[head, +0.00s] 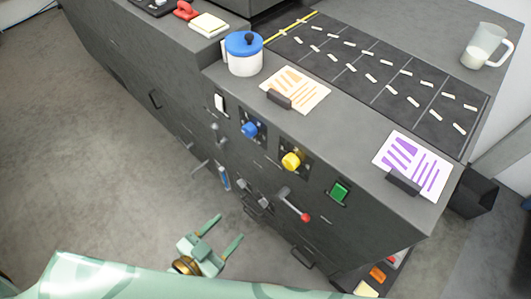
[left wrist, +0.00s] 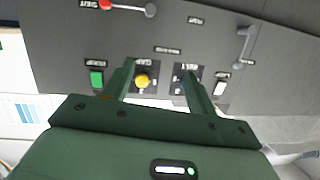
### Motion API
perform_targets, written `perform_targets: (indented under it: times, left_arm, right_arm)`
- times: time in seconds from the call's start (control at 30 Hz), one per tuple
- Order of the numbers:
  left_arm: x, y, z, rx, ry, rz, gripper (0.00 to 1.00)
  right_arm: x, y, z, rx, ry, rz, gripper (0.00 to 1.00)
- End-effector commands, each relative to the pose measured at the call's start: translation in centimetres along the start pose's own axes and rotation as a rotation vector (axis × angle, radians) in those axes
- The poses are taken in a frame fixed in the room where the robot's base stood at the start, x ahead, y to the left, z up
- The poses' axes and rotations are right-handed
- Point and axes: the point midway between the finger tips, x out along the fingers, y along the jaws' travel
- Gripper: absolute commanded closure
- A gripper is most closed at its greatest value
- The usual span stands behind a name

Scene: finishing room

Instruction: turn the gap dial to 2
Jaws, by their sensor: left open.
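The yellow dial (head: 291,161) is on the dark front panel of the machine. In the left wrist view the yellow dial (left wrist: 142,80) shows under an upside-down label that seems to read GAP. Its setting is too small to read. A blue dial (head: 249,129) sits to its left in the head view. My left gripper (head: 228,227) is open and empty, apart from the panel, low in front of it. In the left wrist view the yellow dial appears between the open fingers (left wrist: 158,68), and one finger partly covers the blue dial (left wrist: 180,86). My right gripper is not in view.
A green button (head: 339,191) is right of the yellow dial. A red-tipped lever (head: 297,208) sticks out below it. A white switch (head: 220,102) and grey handles are to the left. A blue-lidded jar (head: 245,56) stands on top. The floor at left is clear.

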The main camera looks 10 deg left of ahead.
Motion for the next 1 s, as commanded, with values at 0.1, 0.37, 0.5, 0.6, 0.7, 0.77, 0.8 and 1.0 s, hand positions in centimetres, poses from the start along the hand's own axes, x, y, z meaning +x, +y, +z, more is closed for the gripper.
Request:
perform_targets:
  times: [0.1, 0.37, 0.5, 0.6, 0.7, 0.77, 0.8, 1.0]
  left_arm:
    - [0.6, 0.5, -6.6, -0.019, 0.187, 0.045, 0.43]
    - [2.1, 1.1, -9.0, -0.083, 0.264, 0.084, 0.43]
    - [5.1, 1.2, -9.8, -0.082, 0.265, 0.083, 0.43]
    - [7.7, 1.4, -10.5, -0.082, 0.265, 0.083, 0.43]
    - [10.2, 1.6, -11.1, -0.081, 0.263, 0.082, 0.43]
    - [11.6, 1.7, -11.5, -0.082, 0.262, 0.083, 0.43]
    - [12.4, 1.8, -11.6, -0.083, 0.262, 0.083, 0.43]
    - [15.3, 2.0, -12.4, -0.083, 0.259, 0.083, 0.43]
  right_arm:
    - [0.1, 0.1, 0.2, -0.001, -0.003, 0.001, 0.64]
    - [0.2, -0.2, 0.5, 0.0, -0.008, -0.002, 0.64]
    - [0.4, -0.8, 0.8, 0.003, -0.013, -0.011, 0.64]
    - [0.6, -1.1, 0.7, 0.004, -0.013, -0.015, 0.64]
    - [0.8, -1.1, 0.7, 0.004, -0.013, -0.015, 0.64]
    - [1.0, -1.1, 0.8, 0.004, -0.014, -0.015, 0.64]
    - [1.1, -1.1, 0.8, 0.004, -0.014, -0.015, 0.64]
    - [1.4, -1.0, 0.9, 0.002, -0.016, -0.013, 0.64]
